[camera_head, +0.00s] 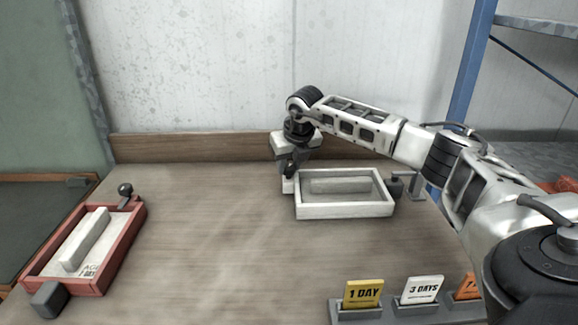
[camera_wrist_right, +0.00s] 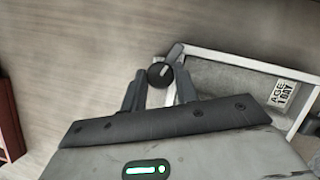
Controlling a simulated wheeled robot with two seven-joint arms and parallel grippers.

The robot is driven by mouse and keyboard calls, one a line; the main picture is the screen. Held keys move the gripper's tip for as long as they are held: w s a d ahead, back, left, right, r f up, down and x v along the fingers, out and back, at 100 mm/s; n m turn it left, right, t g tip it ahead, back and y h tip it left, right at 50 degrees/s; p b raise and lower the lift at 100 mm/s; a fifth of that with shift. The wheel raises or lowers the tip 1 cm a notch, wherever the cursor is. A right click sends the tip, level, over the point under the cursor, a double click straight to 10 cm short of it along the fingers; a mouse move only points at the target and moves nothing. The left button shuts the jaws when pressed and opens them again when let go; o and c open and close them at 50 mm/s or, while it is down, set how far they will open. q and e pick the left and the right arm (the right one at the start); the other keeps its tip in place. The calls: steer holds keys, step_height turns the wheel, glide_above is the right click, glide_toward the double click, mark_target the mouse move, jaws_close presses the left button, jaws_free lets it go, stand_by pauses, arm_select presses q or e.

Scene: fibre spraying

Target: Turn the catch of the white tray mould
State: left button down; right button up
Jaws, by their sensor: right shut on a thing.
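The white tray mould (camera_head: 345,211) sits at the middle right of the bench, with a pale bar lying inside it. In the right wrist view its white rim (camera_wrist_right: 240,62) runs along the right, and a label inside reads "AGE 1 DAY". My right gripper (camera_head: 290,170) is at the left end of this mould, pointing down. In the right wrist view the catch, with a round dark knob (camera_wrist_right: 160,74), stands between the fingertips of my right gripper (camera_wrist_right: 159,88), which is shut on it. In the head view the gripper hides the catch. My left gripper is not in view.
A red tray mould (camera_head: 126,228) with a dark-knobbed catch (camera_head: 125,190) sits at the left. Cards reading "1 DAY" (camera_head: 363,293) and "3 DAYS" (camera_head: 422,289), plus an orange one, stand at the front right. The bench (camera_head: 225,245) between the moulds is clear.

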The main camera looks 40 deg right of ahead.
steer(key=shift+d+n+y, duration=0.15)
steer(key=shift+n+y, duration=0.75)
steer(key=shift+n, duration=1.3)
steer(key=o, duration=1)
steer(key=shift+c, duration=0.2)
steer(key=shift+r, duration=0.1)
steer(key=v, duration=1.6)
steer(key=shift+b, duration=0.45)
